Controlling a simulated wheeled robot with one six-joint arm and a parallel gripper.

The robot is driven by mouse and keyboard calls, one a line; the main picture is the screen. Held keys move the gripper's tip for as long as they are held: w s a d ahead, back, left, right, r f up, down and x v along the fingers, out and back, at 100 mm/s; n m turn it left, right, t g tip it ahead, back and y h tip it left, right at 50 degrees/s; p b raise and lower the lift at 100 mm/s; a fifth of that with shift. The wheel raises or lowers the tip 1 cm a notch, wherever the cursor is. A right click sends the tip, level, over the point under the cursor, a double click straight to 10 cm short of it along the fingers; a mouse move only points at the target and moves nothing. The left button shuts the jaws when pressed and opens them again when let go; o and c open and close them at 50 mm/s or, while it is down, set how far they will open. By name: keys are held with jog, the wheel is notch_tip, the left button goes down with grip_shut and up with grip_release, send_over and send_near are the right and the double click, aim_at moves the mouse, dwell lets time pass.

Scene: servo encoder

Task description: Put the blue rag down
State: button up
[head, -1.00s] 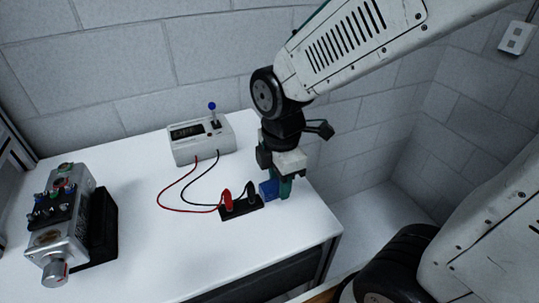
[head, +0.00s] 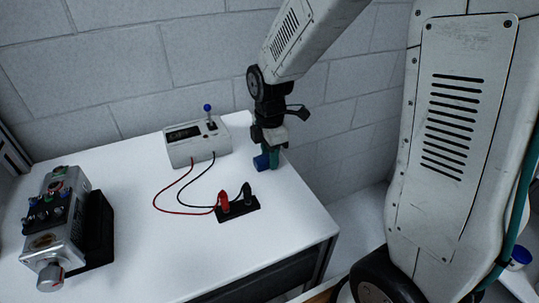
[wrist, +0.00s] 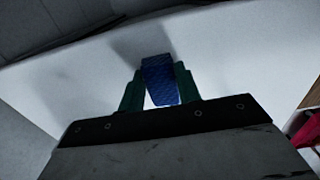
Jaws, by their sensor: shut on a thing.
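The blue rag (head: 261,162) is a small folded piece of blue cloth. My gripper (head: 270,160) is shut on it near the back right part of the white table (head: 150,245). In the wrist view the rag (wrist: 160,80) sits between the two green fingers of my gripper (wrist: 160,92), with the white table top behind it. A shadow lies close to the rag on the table. I cannot tell whether its lower edge touches the table.
A grey meter box (head: 198,144) with a blue-topped lever stands left of my gripper. Red and black leads run to a black probe holder (head: 238,208) in front. A metal servo unit (head: 55,225) is at the left. The table's middle is clear.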

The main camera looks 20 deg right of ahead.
jog(key=shift+f, duration=0.2)
jog(key=o, duration=1)
notch_tip(320, 180, up, 12)
jog(key=s+r+m, duration=0.1)
jog(key=s+m, duration=0.5)
jog(key=s, duration=0.1)
jog(key=s+d+r+m, duration=0.1)
jog(key=s+r+m, duration=0.1)
jog(key=s+m, duration=0.4)
jog(key=s+d+r+m+t, duration=0.1)
jog(key=s+m, duration=0.5)
jog(key=s, duration=0.4)
jog(key=shift+d+r, duration=0.1)
jog(key=shift+r, duration=0.15)
